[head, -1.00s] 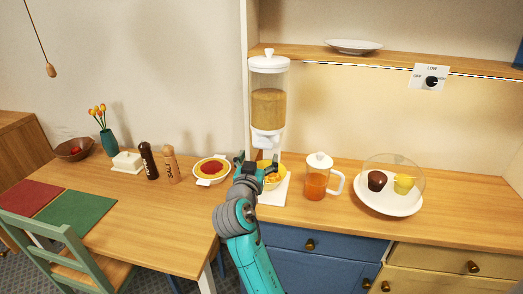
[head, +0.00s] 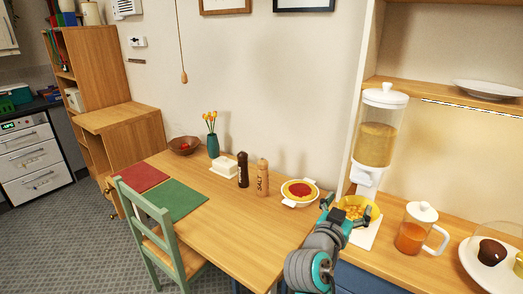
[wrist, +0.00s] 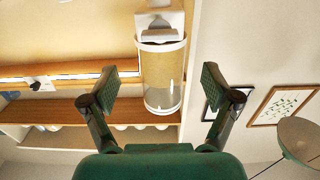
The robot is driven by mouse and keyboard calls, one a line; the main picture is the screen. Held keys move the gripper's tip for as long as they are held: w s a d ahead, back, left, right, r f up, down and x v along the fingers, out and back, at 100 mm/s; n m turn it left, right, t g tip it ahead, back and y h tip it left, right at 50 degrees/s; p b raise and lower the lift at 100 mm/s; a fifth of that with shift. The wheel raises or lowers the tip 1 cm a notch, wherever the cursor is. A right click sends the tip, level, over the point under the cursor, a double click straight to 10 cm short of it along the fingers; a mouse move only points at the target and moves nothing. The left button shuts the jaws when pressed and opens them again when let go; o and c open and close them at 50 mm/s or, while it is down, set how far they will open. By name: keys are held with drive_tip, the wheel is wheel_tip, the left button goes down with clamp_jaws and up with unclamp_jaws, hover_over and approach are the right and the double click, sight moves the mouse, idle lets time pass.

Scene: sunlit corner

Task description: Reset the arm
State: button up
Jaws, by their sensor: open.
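My gripper (head: 341,214) is open and empty in the head view, in front of and beside a yellow bowl of cereal (head: 357,207) under the dispenser. My arm reaches up to it from the bottom edge. In the wrist view my gripper (wrist: 163,88) has its two fingers spread wide, with nothing between the pads. The dispenser (wrist: 163,75) shows beyond them, its picture turned over.
The cereal dispenser (head: 377,135) stands behind the bowl, with a juice jug (head: 411,235) to its right. A pie dish (head: 300,191), salt mill (head: 262,178) and pepper mill (head: 242,170) stand left on the table. A green chair (head: 165,235) stands before it.

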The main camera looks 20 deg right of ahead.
drive_tip(key=s+a+f+n+t+y, duration=0.2)
drive_tip(key=s+a+f+n+y, duration=0.5)
drive_tip(key=f, duration=0.5)
drive_tip(key=s+a+f+n+t+y, duration=0.25)
drive_tip(key=s+a+f, duration=0.25)
drive_tip(key=s+f, duration=0.5)
drive_tip(key=s+a+y, duration=0.2)
drive_tip(key=s, duration=1.1)
drive_tip(key=s+a+r+y, duration=0.1)
drive_tip(key=s+a+y, duration=0.1)
drive_tip(key=s, duration=1.1)
drive_tip(key=shift+a+n+g+y, duration=0.35)
drive_tip(key=shift+a+n, duration=0.1)
drive_tip(key=shift+a, duration=0.4)
